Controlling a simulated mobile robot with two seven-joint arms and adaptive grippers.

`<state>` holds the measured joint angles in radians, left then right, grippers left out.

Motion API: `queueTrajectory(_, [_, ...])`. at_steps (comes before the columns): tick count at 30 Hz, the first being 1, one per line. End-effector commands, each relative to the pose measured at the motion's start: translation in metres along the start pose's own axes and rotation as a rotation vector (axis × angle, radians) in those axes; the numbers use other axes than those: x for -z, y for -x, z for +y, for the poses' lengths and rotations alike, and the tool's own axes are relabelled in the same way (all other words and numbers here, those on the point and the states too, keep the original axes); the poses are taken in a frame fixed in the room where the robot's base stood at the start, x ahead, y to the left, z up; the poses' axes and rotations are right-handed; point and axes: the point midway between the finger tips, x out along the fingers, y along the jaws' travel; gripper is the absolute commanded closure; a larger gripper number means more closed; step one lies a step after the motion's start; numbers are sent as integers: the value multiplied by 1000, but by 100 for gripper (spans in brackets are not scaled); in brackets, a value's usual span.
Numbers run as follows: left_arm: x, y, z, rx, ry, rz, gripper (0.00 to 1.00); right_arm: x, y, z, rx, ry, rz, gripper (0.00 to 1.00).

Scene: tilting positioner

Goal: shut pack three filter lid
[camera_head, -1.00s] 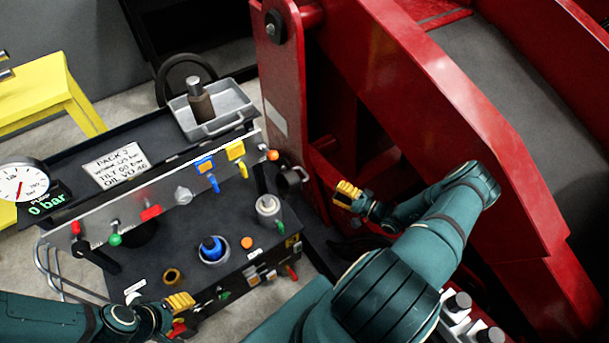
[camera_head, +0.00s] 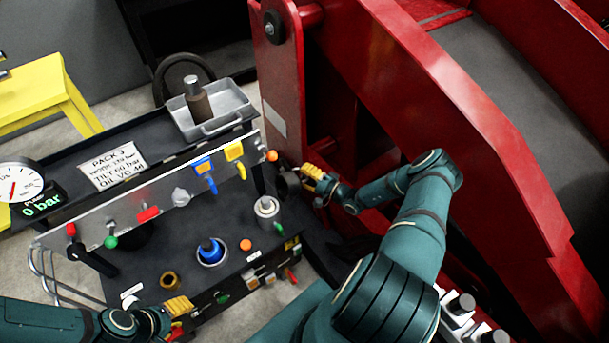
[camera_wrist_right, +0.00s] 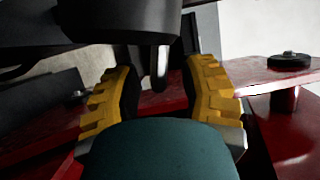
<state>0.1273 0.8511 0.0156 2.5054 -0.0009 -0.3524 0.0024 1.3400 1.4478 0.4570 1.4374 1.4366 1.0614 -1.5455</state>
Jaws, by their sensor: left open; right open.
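A dark round part (camera_head: 288,184), which looks like the filter lid, is at the right end of the pack (camera_head: 165,260), by the red frame. It is partly hidden by my right gripper (camera_head: 310,172), which is close beside it, open. In the right wrist view a dark round body (camera_wrist_right: 130,22) hangs above the yellow fingers. A short grey pin (camera_wrist_right: 162,68) points down from it between the open fingers of my right gripper (camera_wrist_right: 162,80); I see no grip on it. My left gripper (camera_head: 180,305) is open at the pack's front left corner.
The pack carries a blue knob (camera_head: 210,250), a grey capped cylinder (camera_head: 267,208), coloured levers and a sign (camera_head: 113,164). A grey tray (camera_head: 232,103) stands behind. The large red frame (camera_head: 430,90) bounds the right side. A yellow stand (camera_head: 40,100) is at the left.

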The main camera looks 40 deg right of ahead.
Motion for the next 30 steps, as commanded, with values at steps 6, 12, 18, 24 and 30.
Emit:
queueTrajectory(6, [0, 0, 0, 0, 0, 1, 44, 0, -2, 0, 0, 0, 0, 59])
queueTrajectory(12, [0, 0, 0, 0, 0, 0, 44, 0, -2, 0, 0, 0, 0, 91])
queueTrajectory(18, [0, 0, 0, 0, 0, 0, 44, 0, -2, 0, 0, 0, 0, 100])
queueTrajectory(24, [0, 0, 0, 0, 0, 0, 44, 0, -2, 0, -1, 1, -1, 100])
queueTrajectory(30, [0, 2, 1, 0, 0, -1, 44, 4, -1, -4, -9, 23, -1, 100])
